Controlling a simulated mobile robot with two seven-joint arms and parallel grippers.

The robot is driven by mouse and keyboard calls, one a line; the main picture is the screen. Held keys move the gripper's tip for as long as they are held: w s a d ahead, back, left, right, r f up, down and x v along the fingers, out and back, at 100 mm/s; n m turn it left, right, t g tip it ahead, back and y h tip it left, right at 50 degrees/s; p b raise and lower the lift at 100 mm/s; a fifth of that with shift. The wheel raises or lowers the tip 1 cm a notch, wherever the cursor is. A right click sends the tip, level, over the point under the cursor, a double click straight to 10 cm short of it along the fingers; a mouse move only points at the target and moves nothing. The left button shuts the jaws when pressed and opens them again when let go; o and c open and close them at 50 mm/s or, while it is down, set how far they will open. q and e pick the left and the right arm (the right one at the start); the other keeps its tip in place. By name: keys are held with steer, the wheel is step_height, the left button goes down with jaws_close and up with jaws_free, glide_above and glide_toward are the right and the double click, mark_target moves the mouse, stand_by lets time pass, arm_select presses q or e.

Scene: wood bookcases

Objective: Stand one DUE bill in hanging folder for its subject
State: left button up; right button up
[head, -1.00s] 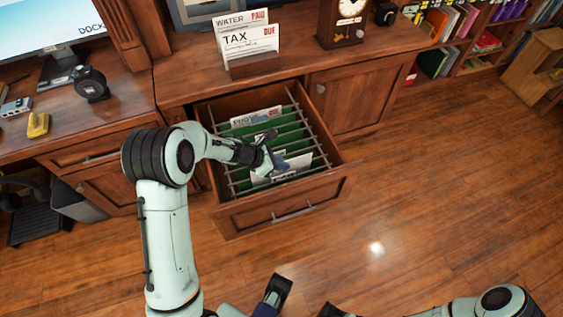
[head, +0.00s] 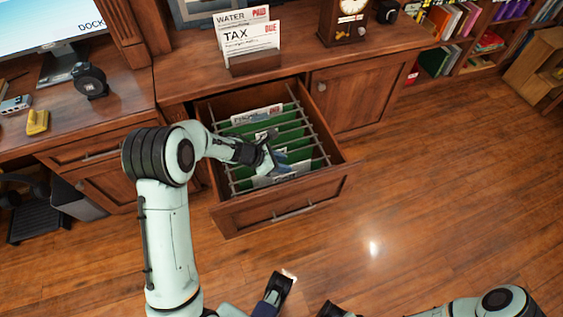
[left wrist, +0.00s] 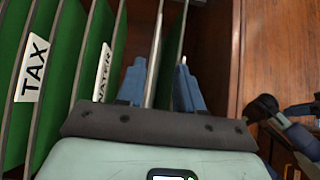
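Green hanging folders (head: 283,129) fill the open drawer. The left wrist view shows a TAX label (left wrist: 32,68) and a WATER label (left wrist: 103,72). My left gripper (head: 268,150) reaches down over the drawer's front folders; its two fingers (left wrist: 160,85) are apart, with a thin pale edge between them that I cannot identify. A white bill (head: 292,180) sits low among the front folders, partly hidden by the gripper. Another bill (head: 257,116) with a red mark stands at the back. My right gripper (head: 305,297) is low in the head view, fingers apart and empty.
A holder (head: 254,66) on the desk carries a TAX bill marked DUE (head: 249,37) and a WATER bill marked PAID (head: 231,17). A clock (head: 346,20) stands right of it. The drawer front (head: 270,212) juts over clear floor.

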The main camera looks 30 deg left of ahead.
arm_select(q)
steer(key=p+v, duration=0.2)
steer(key=v, duration=1.1)
steer(key=shift+s+r+p, duration=0.2)
steer(key=shift+p, duration=0.1)
